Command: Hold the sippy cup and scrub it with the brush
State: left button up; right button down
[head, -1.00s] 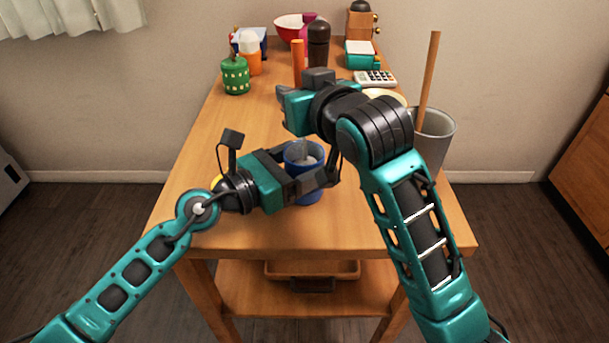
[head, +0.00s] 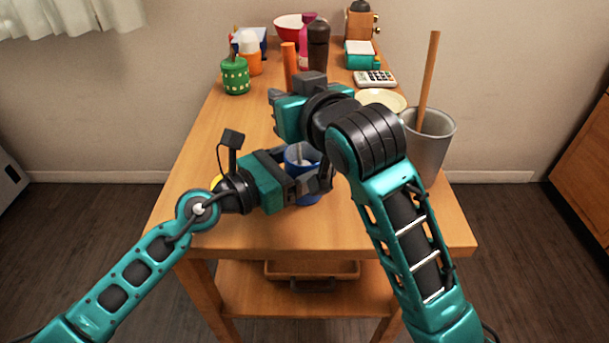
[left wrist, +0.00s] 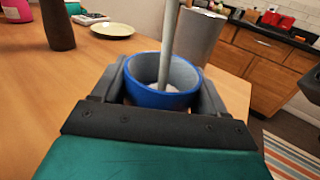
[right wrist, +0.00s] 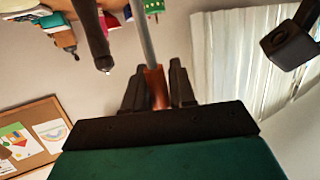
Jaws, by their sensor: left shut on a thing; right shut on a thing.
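The blue cup (head: 304,194) stands upright over the near part of the table, grey inside. My left gripper (head: 316,180) is shut on it, with one finger on each side, as the left wrist view (left wrist: 158,97) also shows. My right gripper (head: 282,108) is above the cup, shut on the orange handle of the brush (head: 290,62). The brush's grey shaft (left wrist: 171,40) runs down into the cup. The handle sits between the fingers in the right wrist view (right wrist: 155,88). The brush's lower end is mostly hidden inside the cup.
A grey metal container (head: 432,150) with a wooden stick stands at the table's right edge. A cream plate (head: 385,99), a calculator (head: 374,78), a dark brown bottle (head: 318,48) and a green pot (head: 235,76) stand farther back. The table's left middle is clear.

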aim_at(286, 44)
notch_tip(286, 44, up, 12)
dwell(1.0)
jog(key=shift+a+f, duration=0.1)
pick_arm(q)
jog(key=o, duration=1.1)
jog(key=shift+o, duration=0.2)
jog(key=v, duration=1.2)
pick_arm(e)
jog(key=shift+s, duration=0.1)
